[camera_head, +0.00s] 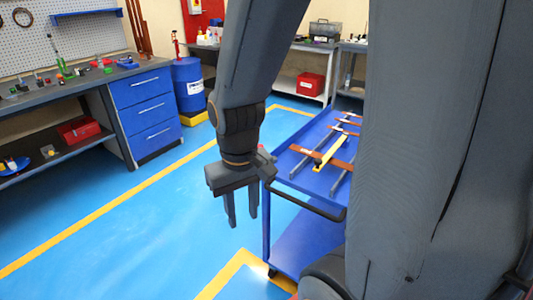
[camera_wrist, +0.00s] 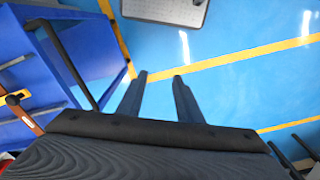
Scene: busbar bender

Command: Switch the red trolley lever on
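The blue trolley (camera_head: 287,238) stands right of my gripper (camera_head: 241,221) in the head view, with a black push handle (camera_head: 305,204) at its near end. In the wrist view the trolley (camera_wrist: 22,52) and its handle (camera_wrist: 66,68) are at the left. I cannot make out a red lever on it for certain; a small reddish patch shows low at its near corner, partly hidden by my arm. My gripper points down over the floor, beside the trolley and apart from it. Its two fingers (camera_wrist: 160,76) are spread with nothing between them.
Metal bars and copper-coloured pieces (camera_head: 335,150) lie on the trolley top. A workbench with blue drawers (camera_head: 145,105) stands at the left, a blue drum (camera_head: 188,82) behind. A red box (camera_head: 311,86) sits on a rear shelf. The blue floor (camera_head: 130,235) left of my gripper is clear.

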